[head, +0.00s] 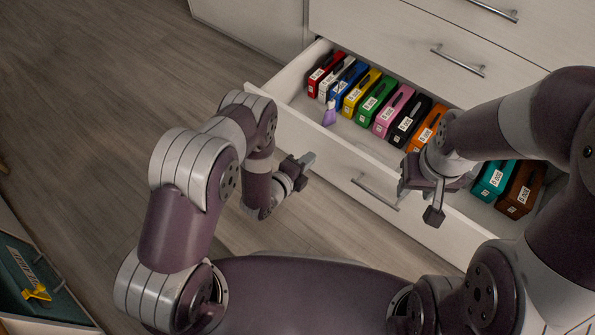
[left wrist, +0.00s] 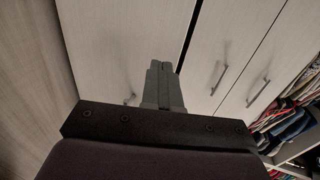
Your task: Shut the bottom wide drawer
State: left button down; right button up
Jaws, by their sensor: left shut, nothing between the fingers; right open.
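The bottom wide drawer (head: 333,155) stands pulled out in the head view. It is pale wood with a metal bar handle (head: 375,193) on its front. A row of coloured labelled cases (head: 368,103) and a small purple-and-white item (head: 329,114) lie inside. My left gripper (head: 308,160) is shut and empty, close to the drawer's front, left of the handle; I cannot tell whether it touches. It also shows shut in the left wrist view (left wrist: 162,68). My right gripper (head: 419,201) is open and empty at the drawer front, right of the handle, and my right arm hides part of the drawer.
Closed drawers with bar handles (head: 458,61) rise above the open one. Wooden floor (head: 90,90) is clear to the left. An open box or drawer (head: 40,285) with a yellow item is at lower left. Cabinet doors (left wrist: 235,65) and shelved clothes (left wrist: 290,125) show in the wrist view.

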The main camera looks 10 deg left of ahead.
aim_at(328, 141)
pick_arm(q)
jog(key=b+x, duration=0.1)
jog(key=x, duration=0.2)
jog(key=b+x, duration=0.2)
jog(key=shift+w+d+r, duration=0.1)
jog(key=shift+w+d, duration=0.15)
jog(key=shift+w, duration=0.1)
jog(key=shift+w+d+r, duration=0.2)
jog(key=shift+w+d, duration=0.05)
jog(key=shift+w, duration=0.15)
pick_arm(e)
jog(key=shift+f, duration=2)
